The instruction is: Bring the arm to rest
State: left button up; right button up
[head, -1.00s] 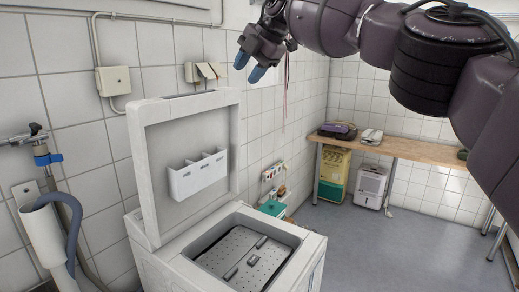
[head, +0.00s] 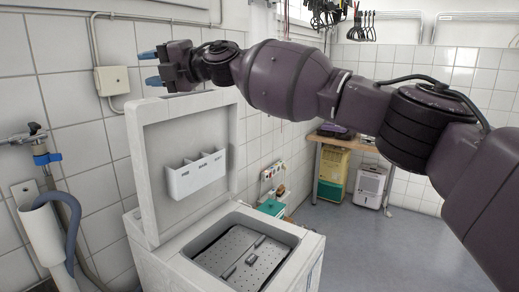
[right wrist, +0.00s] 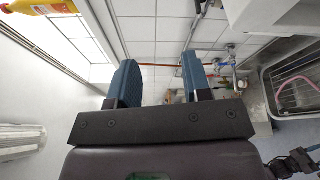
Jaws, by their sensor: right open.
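My right arm reaches across the head view from the right edge. Its gripper (head: 150,67) is at the upper left, beside the tiled wall and just above the raised lid (head: 188,113) of the white top-loading machine. The two blue fingertips point left and are apart, with nothing between them. In the right wrist view the two blue fingers (right wrist: 159,80) also stand apart and empty, with white tiles beyond.
The open machine's tub (head: 245,250) lies below. A grey wall box (head: 112,80) and a pipe with a blue hose (head: 72,225) are at left. A wooden worktop (head: 345,142) stands at the back. A sink (right wrist: 295,80) shows in the wrist view. The floor at right is clear.

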jog(key=s+d+f+m+t+h, duration=0.35)
jog(key=d+f+m, duration=0.55)
jog(key=d+f, duration=0.3)
jog(key=s+d+f+m+t+h, duration=0.3)
jog(key=d+f+m+t, duration=0.2)
jog(key=d+f+m, duration=0.75)
jog(key=s+d+f+m+t+h, duration=0.35)
jog(key=d+f+m, duration=0.35)
jog(key=f, duration=0.9)
jog(key=s+d+f+m+g+h, duration=0.1)
jog(key=s+d+f+m+h, duration=0.4)
jog(key=s+d+f, duration=0.9)
jog(key=s+d+f+g+h, duration=0.1)
jog(key=s+d+f+g, duration=0.1)
jog(key=s+f, duration=0.3)
jog(key=s+d+f+m+g+h, duration=0.1)
jog(key=s+f, duration=0.4)
jog(key=s, duration=0.5)
jog(key=shift+s+d+f+g, duration=0.15)
jog(key=shift+d+f+g, duration=0.3)
jog(key=shift+d, duration=0.2)
